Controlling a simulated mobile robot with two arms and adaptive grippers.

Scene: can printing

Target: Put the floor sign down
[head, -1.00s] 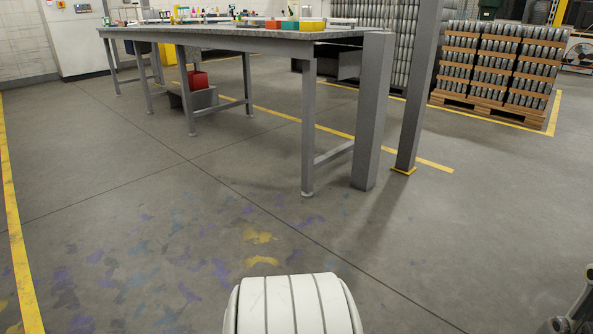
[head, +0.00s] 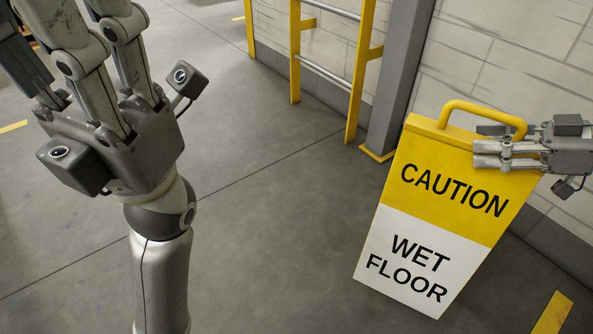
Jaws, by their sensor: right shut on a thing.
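The floor sign (head: 425,210) is a yellow and white panel reading "CAUTION WET FLOOR", with a yellow loop handle on top. It stands out at the right of the head view, slightly tilted in the picture. My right gripper (head: 484,146) comes in from the right and is shut on the sign's upper right edge, just below the handle. I cannot tell whether the sign's lower edge touches the floor. My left gripper (head: 92,30) is raised at the upper left, far from the sign. Its fingertips are cut off by the top of the view.
A yellow frame with grey rails (head: 358,75) and a grey post (head: 402,70) stand along the pale block wall (head: 500,60) behind the sign. A yellow floor stripe (head: 552,314) lies at the lower right. The grey floor (head: 270,240) between my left arm and the sign is clear.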

